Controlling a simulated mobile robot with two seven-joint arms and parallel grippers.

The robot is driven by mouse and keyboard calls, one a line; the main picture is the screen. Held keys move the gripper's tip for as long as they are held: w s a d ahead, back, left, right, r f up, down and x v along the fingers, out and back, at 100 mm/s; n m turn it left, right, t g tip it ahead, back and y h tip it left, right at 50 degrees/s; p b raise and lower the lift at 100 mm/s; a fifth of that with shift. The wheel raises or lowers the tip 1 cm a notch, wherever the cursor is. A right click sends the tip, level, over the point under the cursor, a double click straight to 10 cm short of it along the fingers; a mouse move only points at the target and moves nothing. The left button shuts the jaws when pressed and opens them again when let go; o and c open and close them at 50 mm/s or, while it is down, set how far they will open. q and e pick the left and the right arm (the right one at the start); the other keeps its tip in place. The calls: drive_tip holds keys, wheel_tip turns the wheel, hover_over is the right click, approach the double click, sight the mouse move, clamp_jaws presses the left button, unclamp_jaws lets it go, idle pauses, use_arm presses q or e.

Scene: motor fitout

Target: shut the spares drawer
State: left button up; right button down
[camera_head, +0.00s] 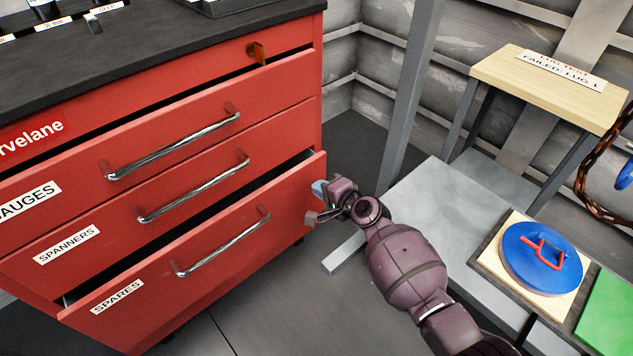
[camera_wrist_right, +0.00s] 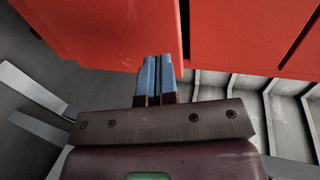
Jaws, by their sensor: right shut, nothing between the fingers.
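The spares drawer (camera_head: 135,310) is the bottom drawer of the red cabinet. Its front stands out from the cabinet, with a dark gap along its top edge, so it is partly open. Its silver bar handle (camera_head: 225,247) is free. My right gripper (camera_head: 316,200) is beside the right end of the drawer front, fingers shut and empty. In the right wrist view the blue fingertips (camera_wrist_right: 155,65) are together, close to the red drawer front (camera_wrist_right: 100,25); I cannot tell whether they touch it. My left gripper is not in view.
The gauges drawer (camera_head: 120,135) and spanners drawer (camera_head: 130,205) are above. A small key-like tab (camera_head: 257,52) sticks out near the cabinet top. A grey bench (camera_head: 430,200) holding a blue disc (camera_head: 530,270) stands right. A wooden-topped table (camera_head: 510,80) stands behind.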

use_arm(q)
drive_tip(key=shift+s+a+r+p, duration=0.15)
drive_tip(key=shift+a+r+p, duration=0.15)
drive_tip(key=shift+p, duration=0.65)
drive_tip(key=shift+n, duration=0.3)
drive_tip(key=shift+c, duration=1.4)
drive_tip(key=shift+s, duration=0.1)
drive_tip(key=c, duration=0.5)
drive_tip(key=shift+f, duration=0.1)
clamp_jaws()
use_arm(e)
drive_tip(key=v, duration=0.7)
drive_tip(key=shift+s, duration=0.2)
